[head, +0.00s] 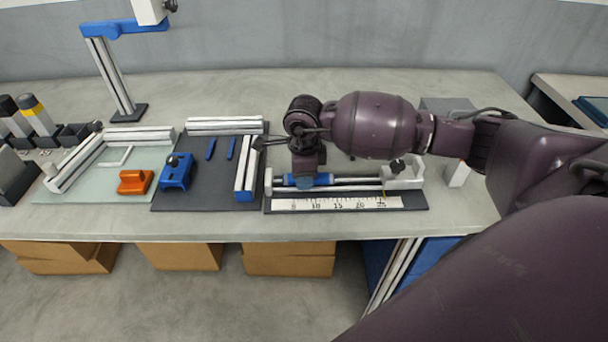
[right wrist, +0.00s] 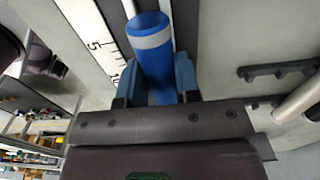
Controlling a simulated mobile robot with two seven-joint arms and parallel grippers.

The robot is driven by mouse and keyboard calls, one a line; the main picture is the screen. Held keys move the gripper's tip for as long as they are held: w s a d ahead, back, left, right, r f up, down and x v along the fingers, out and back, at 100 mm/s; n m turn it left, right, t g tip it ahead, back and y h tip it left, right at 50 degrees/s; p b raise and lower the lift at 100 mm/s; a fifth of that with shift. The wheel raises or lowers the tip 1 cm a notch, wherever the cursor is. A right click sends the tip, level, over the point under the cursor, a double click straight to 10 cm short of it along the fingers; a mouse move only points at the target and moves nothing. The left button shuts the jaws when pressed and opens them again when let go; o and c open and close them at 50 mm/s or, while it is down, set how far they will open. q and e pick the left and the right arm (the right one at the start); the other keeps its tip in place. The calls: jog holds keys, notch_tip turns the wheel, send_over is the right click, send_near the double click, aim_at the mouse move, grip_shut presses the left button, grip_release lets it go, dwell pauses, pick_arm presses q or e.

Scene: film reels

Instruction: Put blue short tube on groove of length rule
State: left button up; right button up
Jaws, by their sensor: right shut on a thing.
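The blue short tube (right wrist: 153,60), with a white band near its end, is between the blue fingers of my right gripper (right wrist: 155,85) in the right wrist view. The gripper is shut on it. In the head view my right gripper (head: 308,182) points down over the left half of the length rule (head: 345,203). The tube lies along the rule's rails, low at the groove. Whether it rests in the groove or hangs just above it, I cannot tell. The gripper hides part of it. My left gripper is not in view.
A white end block with a dark knob (head: 403,178) stands at the rule's right end. Left of the rule, a dark mat (head: 200,200) bears a blue clamp (head: 176,172), two thin blue bars and metal rails. An orange block (head: 135,181) lies farther left. The table's front strip is clear.

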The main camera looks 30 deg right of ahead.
jog(key=shift+s+f, duration=0.15)
jog(key=shift+f, duration=0.5)
jog(key=o, duration=0.8)
jog(key=shift+f, duration=0.15)
jog(key=shift+o, duration=0.8)
jog(key=shift+f+b, duration=0.1)
jog(key=shift+b, duration=0.2)
jog(key=shift+s+a, duration=0.1)
jog(key=shift+f, duration=0.1)
notch_tip(320, 180, up, 14)
jog(key=p, duration=0.1)
jog(key=shift+w, duration=0.25)
